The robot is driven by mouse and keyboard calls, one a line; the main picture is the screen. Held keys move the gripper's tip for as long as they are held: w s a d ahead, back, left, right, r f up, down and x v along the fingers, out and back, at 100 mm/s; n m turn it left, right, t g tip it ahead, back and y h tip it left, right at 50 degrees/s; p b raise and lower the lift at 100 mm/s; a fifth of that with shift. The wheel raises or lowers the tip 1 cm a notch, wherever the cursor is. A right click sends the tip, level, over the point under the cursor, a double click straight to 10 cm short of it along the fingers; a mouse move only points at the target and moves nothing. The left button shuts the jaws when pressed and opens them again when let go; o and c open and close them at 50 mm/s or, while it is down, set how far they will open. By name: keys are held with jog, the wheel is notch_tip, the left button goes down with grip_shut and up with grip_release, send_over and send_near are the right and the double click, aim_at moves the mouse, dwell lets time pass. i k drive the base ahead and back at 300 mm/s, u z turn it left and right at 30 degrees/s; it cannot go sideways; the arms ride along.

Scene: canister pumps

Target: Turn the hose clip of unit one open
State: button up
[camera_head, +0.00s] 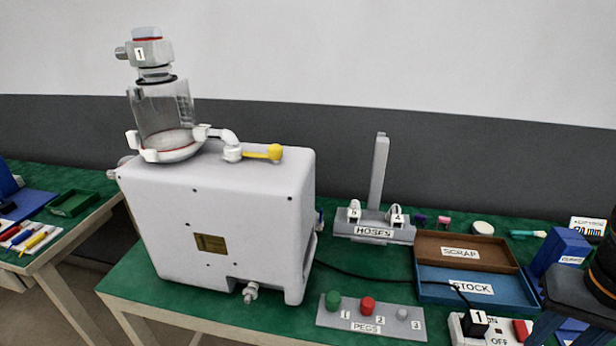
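Unit one is a large white pump housing (220,215) on the green bench. A clear canister (162,110) stands on its top left, with a grey cap (152,52) labelled 1. A white elbow fitting (219,136) comes off the canister's base. Beside it, on top of the housing, is a yellow lever with a round knob (275,152), which looks like the hose clip; it points right, roughly flat along the top. Its exact turn position is hard to tell.
A hose stand (373,232) is right of the unit. Scrap (467,251) and stock (477,287) trays, a peg board (371,319) and a power switch (498,329) lie farther right. A dark part of my arm seems to show at the right edge. Space above the lever is clear.

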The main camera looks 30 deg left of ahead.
aim_at(275, 153)
jog(key=u, duration=2)
jog(key=k, duration=1.25)
jog(key=u, duration=0.6)
jog(key=i, duration=1.3)
jog(key=z, duration=0.35)
